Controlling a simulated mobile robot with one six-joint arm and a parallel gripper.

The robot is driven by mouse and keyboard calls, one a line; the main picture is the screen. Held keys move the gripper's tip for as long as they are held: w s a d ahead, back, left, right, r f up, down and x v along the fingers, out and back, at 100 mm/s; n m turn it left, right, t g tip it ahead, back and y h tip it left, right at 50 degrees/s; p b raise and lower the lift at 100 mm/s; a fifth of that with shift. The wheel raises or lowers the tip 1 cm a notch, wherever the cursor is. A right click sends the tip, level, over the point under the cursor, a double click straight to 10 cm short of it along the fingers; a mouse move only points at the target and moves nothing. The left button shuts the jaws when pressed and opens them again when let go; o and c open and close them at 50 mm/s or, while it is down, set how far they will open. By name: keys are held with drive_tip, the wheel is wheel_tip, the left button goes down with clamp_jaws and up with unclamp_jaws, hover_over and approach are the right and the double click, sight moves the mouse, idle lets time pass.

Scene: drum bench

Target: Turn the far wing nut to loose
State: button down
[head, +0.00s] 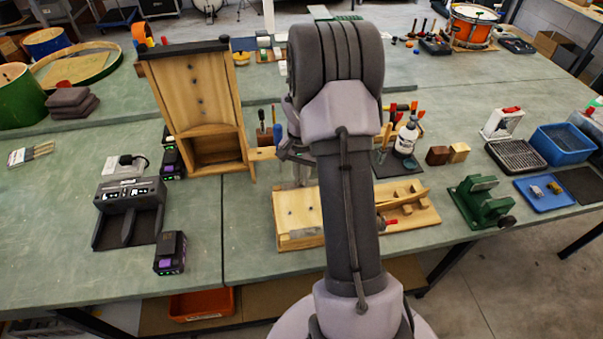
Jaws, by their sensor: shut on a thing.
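My gripper (301,174) shows only in part at the left edge of my forearm, low over the back of a wooden fixture (297,208) on the green bench. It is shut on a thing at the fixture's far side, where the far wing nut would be. My arm covers the middle of the fixture, and the wing nut itself cannot be made out. Its loose or tight state cannot be seen.
A tall wooden stand (196,95) rises close at the left. A battery charger (130,208) and a battery (170,252) lie nearer left. A white bottle (406,138), a green vise (481,202) and a blue bin (562,145) stand right.

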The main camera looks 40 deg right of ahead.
drive_tip(key=n+p, duration=0.2)
drive_tip(key=n, duration=0.5)
drive_tip(key=shift+r+p, duration=0.1)
drive_tip(key=shift+p, duration=0.25)
drive_tip(key=n+p, duration=0.1)
drive_tip(key=n, duration=0.3)
drive_tip(key=n+p, duration=0.1)
drive_tip(key=n, duration=0.2)
drive_tip(key=shift+n, duration=0.3)
drive_tip(key=n+p, duration=0.1)
drive_tip(key=n, duration=0.2)
drive_tip(key=shift+n+p, duration=0.3)
drive_tip(key=shift+p, duration=0.05)
drive_tip(key=n+p, duration=0.1)
drive_tip(key=n, duration=0.2)
drive_tip(key=shift+n, duration=0.3)
drive_tip(key=n+p, duration=0.1)
drive_tip(key=n, duration=0.5)
drive_tip(key=shift+p, duration=0.4)
drive_tip(key=shift+n, duration=0.4)
drive_tip(key=c, duration=1.5)
unclamp_jaws()
